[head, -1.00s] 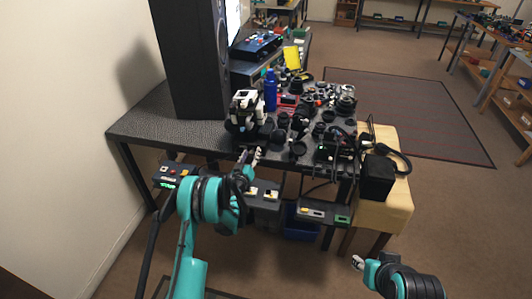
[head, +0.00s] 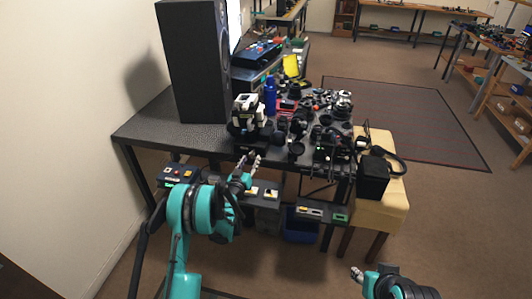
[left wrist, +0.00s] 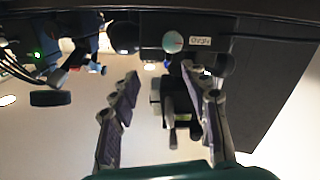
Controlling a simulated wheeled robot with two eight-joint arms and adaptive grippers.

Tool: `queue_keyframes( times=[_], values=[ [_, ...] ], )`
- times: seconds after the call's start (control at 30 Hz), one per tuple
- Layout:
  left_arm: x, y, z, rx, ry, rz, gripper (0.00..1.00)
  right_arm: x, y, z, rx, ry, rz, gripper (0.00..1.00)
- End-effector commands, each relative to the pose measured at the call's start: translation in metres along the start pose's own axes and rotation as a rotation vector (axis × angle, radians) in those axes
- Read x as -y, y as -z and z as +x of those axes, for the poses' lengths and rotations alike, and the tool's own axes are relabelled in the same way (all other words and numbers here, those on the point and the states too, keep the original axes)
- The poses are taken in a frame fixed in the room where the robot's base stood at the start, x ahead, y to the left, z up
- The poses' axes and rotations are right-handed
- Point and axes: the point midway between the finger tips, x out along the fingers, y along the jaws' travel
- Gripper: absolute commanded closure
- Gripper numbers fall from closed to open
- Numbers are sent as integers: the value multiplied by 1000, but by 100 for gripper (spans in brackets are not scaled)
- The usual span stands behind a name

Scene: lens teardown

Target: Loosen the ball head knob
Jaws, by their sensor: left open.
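A white-and-black device (head: 247,115) stands at the front edge of the dark table, right of the tall speaker. I cannot make out a ball head knob for certain at this size. My left gripper (head: 249,161) is open in front of the table edge, just below this device in the picture. In the left wrist view, the two fingers of this gripper (left wrist: 164,88) are spread apart, with a dark block with grey parts (left wrist: 170,103) showing between them; I see no clear contact. My right gripper (head: 356,273) is low at the bottom right, away from the table, too small to read.
A black speaker (head: 190,65) stands on the table (head: 165,130) at left. A blue bottle (head: 270,92) and several dark lens parts (head: 298,130) crowd the right side. A black box (head: 373,177) sits on a wooden stool (head: 392,205). Button boxes (head: 178,175) sit below the front edge.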

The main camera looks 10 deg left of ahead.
Motion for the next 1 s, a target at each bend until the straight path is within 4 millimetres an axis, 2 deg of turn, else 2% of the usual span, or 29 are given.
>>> queue_keyframes(
  times=[0.27, 0.47, 0.7, 1.0],
  values=[
    [-34, 41, -8, 50, -54, 17, 54, 0, 0, -1, 0, 0, 0, 60],
    [-62, 70, -21, 101, -93, 31, 54, 0, 1, -2, 0, 0, 0, 60],
    [-94, 101, -45, 175, -133, 46, 54, 0, 2, -3, 0, 0, 0, 60],
    [-127, 129, -87, 280, -165, 66, 54, 0, 3, -4, 0, 0, 0, 60]
  ],
)
